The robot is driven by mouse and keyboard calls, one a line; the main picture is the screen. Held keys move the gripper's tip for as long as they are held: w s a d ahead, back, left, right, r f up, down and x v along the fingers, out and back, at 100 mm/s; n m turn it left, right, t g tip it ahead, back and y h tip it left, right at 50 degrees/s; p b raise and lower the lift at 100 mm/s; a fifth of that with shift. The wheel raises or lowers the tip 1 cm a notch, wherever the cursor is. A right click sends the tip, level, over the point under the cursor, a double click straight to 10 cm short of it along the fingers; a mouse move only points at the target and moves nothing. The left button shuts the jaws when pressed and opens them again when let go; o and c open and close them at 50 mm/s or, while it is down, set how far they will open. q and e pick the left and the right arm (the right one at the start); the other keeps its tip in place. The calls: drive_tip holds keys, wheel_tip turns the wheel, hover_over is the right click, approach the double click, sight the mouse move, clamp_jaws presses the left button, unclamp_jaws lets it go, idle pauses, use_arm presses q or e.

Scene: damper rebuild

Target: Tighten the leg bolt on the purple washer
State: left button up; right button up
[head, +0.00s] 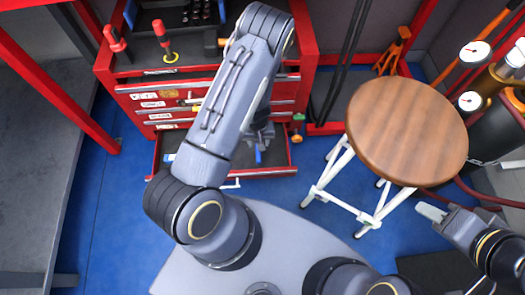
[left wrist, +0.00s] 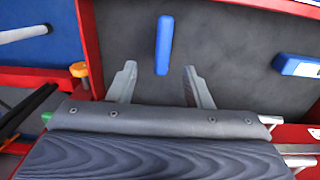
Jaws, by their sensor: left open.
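The stool (head: 407,130) has a round wooden seat and white legs, and stands upright on the floor. I cannot make out a purple washer or leg bolt on it. My left arm reaches over an open drawer (head: 266,171) of the red cabinet. My left gripper (left wrist: 160,86) is open and empty, its fingers apart above the drawer floor. A blue bar (left wrist: 164,45) lies just beyond and between the fingertips. A second blue piece (left wrist: 297,66) lies at the right. My right gripper (head: 432,212) is right of the stool's legs, and its finger gap is unclear.
The red cabinet (head: 124,88) carries two red-handled tools (head: 163,40) on top, one in a yellow ring. An orange jack stand (head: 393,52) is behind the stool. Gauges (head: 471,101) and cylinders are at the far right. Blue floor (head: 105,205) at the left is clear.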

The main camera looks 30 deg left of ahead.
sight(258, 153)
use_arm(q)
drive_tip(key=f+b, duration=0.2)
drive_tip(key=f, duration=0.2)
drive_tip(key=f+b, duration=0.2)
drive_tip(key=f, duration=0.3)
drive_tip(key=shift+s, duration=0.2)
drive_tip(key=shift+r, duration=0.1)
clamp_jaws()
